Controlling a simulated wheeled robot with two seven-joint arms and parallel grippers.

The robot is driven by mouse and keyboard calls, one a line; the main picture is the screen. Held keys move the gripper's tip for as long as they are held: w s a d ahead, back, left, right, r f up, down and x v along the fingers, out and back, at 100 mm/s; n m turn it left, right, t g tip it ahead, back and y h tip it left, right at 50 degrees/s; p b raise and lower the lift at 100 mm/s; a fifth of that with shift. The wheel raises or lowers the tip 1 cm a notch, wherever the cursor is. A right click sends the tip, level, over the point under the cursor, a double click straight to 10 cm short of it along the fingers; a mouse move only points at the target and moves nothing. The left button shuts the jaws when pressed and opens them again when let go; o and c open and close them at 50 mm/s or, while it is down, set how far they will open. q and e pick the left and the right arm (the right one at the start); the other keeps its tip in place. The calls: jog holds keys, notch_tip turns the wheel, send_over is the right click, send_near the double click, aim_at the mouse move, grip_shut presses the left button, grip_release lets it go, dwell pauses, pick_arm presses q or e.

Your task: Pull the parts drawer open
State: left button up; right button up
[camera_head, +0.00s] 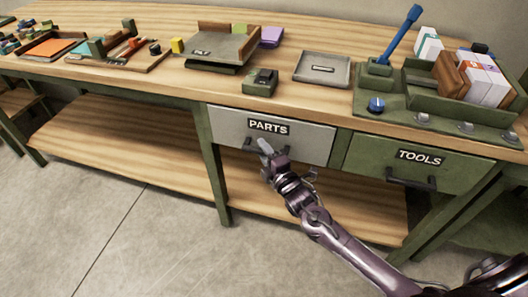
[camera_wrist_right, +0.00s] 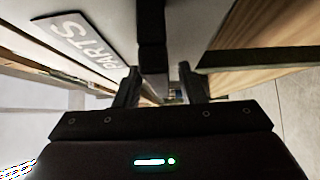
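The parts drawer (camera_head: 310,146) has a light grey front with a PARTS label and looks closed, about flush with the green bench frame. Its label also shows at the upper left of the right wrist view (camera_wrist_right: 85,38). My right gripper (camera_head: 264,148) is at the drawer's dark handle (camera_head: 248,143) and hides much of it. In the right wrist view, the two fingers of my right gripper (camera_wrist_right: 160,88) stand apart, with the dark handle bar (camera_wrist_right: 152,45) between them. Gaps show beside the bar, so the fingers look open around it. My left gripper is not in view.
A green TOOLS drawer (camera_head: 380,163) with a dark handle is to the right. The wooden benchtop (camera_head: 310,99) above holds trays, a stamp box (camera_head: 260,83) and a green organizer (camera_head: 400,119). A lower shelf (camera_head: 130,150) lies beneath. The floor in front is clear.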

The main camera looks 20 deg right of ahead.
grip_shut()
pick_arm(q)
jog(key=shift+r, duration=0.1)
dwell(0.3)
